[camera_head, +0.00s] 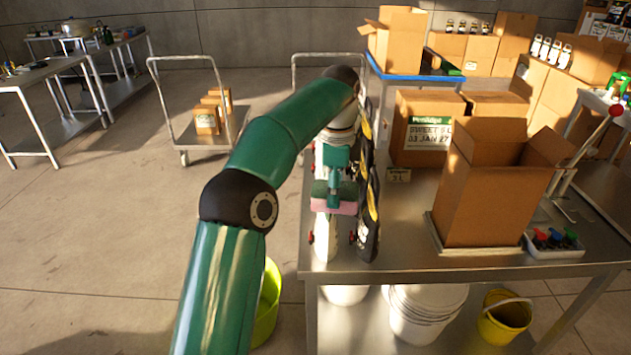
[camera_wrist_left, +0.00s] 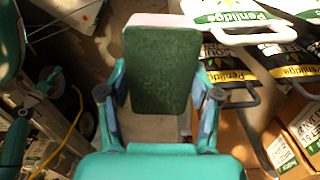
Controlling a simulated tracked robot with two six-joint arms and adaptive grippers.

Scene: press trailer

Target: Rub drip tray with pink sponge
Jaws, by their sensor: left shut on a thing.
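My left gripper (camera_head: 336,192) is over the left end of the metal table (camera_head: 420,262), reaching down and shut on the pink sponge (camera_head: 347,208). The sponge has a dark green scouring side, which fills the middle of the left wrist view (camera_wrist_left: 160,72) between the two fingers. Its pale pink edge shows at the top there. The sponge is in front of or over a pale, long object (camera_head: 326,240); I cannot tell whether they touch. I cannot pick out the drip tray with certainty. My right gripper is not in view.
Black bags with yellow marks (camera_head: 368,215) are close at the gripper's right. An open carton (camera_head: 488,190) and a small white tray of coloured-cap bottles (camera_head: 553,250) stand at the table's right. White buckets (camera_head: 425,312) are below. A trolley (camera_head: 205,125) stands on the floor behind left.

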